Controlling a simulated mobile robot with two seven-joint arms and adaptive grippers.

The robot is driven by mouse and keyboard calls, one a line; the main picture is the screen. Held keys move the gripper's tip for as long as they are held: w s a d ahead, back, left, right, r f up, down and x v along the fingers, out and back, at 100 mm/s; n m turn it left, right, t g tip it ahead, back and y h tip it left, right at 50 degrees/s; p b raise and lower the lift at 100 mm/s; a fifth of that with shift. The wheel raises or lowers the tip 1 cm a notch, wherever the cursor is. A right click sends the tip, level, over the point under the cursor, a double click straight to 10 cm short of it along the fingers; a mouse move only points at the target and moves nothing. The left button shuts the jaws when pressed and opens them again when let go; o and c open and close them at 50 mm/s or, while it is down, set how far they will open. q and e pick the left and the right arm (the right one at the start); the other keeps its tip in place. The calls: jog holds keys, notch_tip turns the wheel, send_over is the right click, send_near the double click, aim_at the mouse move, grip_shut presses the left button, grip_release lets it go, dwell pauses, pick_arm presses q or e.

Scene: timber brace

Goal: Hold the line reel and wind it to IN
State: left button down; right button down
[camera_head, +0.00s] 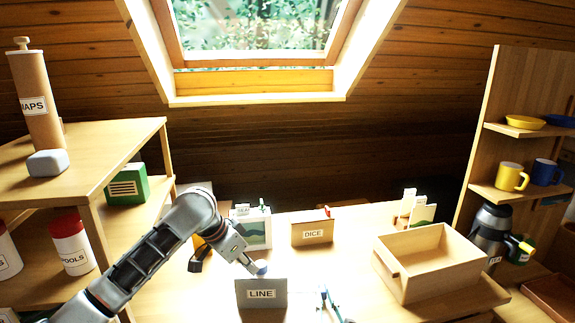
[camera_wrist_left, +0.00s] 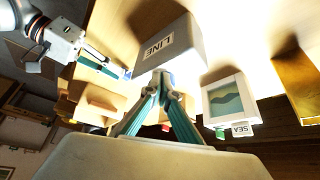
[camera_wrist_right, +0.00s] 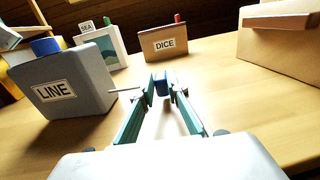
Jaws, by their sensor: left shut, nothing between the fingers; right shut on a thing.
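The line reel (camera_head: 262,300) is a grey box labelled LINE on the table; it also shows in the left wrist view (camera_wrist_left: 178,42) and the right wrist view (camera_wrist_right: 95,75). A thin rod runs from the reel's side towards a small blue crank knob (camera_wrist_right: 161,84). My right gripper (camera_wrist_right: 162,88) is shut on that knob, right of the reel. No IN mark is readable.
Behind the reel stand a brown DICE box (camera_head: 312,232) and a white picture box (camera_head: 252,230). An open wooden box (camera_head: 430,265) is at the right. Shelves (camera_head: 90,160) stand at the left. The table between the reel and the wooden box is mostly clear.

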pick_arm(q)
jog(key=shift+f, duration=0.5)
jog(key=shift+w+d, duration=0.35)
jog(key=shift+w, duration=0.2)
dwell(1.0)
jog(key=shift+w+a, duration=0.15)
jog(key=shift+a, duration=0.1)
jog(key=shift+w+a, duration=0.15)
jog(key=shift+a, duration=0.05)
jog(key=shift+w+a, duration=0.2)
jog(key=shift+w, duration=0.05)
jog(key=shift+w, duration=0.15)
dwell(0.4)
jog(key=shift+a, duration=0.15)
